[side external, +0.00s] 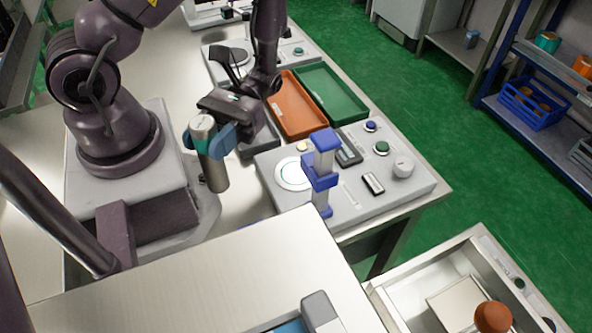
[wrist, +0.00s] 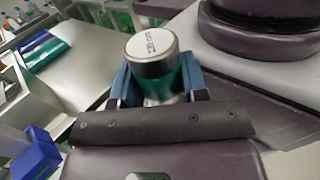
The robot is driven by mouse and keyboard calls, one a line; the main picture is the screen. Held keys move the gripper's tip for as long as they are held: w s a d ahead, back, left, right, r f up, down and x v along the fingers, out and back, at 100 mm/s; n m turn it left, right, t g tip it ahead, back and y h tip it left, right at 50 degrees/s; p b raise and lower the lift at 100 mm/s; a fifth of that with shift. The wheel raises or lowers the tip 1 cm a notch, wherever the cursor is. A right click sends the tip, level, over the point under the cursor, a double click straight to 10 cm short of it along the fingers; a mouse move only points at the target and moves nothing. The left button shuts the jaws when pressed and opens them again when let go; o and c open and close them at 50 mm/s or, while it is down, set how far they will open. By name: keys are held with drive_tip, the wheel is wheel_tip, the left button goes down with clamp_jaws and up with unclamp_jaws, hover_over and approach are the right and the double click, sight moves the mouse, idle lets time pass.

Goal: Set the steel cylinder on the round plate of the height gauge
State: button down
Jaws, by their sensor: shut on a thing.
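The steel cylinder (side external: 213,172) is upright in my gripper (side external: 209,143) in the side view, left of the height gauge. It has a pale top and a green band. My gripper's blue fingers are shut on its upper part, and its lower end hangs down free. In the wrist view the cylinder (wrist: 155,62) shows its white labelled cap between the blue fingers of my gripper (wrist: 155,84). The height gauge (side external: 322,170) has a blue and grey column. Its round plate (side external: 293,174) is white and bare, to the right of the cylinder, partly beside the column.
The gauge's grey console (side external: 345,200) carries knobs and small displays. An orange tray (side external: 297,103) and a green tray (side external: 332,92) lie behind it. A metal surface (side external: 215,270) is in front. A sink-like bin (side external: 450,290) is at the lower right.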

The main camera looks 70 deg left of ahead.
drive_tip(key=w+d+r+n+t+h, duration=0.2)
drive_tip(key=w+d+n+t+h, duration=0.2)
drive_tip(key=w+n+t+h, duration=0.55)
drive_tip(key=w+a+f+n+t+y, duration=0.1)
drive_tip(key=w+f+n+t+y, duration=0.1)
drive_tip(key=t, duration=0.5)
drive_tip(key=w+a+f+n+t+y, duration=0.2)
drive_tip(key=f+n+t+y, duration=0.1)
drive_tip(key=t, duration=0.4)
drive_tip(key=shift+w+a+n+y, duration=0.2)
drive_tip(key=shift+w+n+y, duration=0.2)
drive_tip(key=shift+n, duration=0.85)
drive_tip(key=shift+t, duration=0.25)
drive_tip(key=shift+f, duration=0.2)
drive_tip(key=c, duration=0.6)
unclamp_jaws()
drive_tip(key=shift+c, duration=0.2)
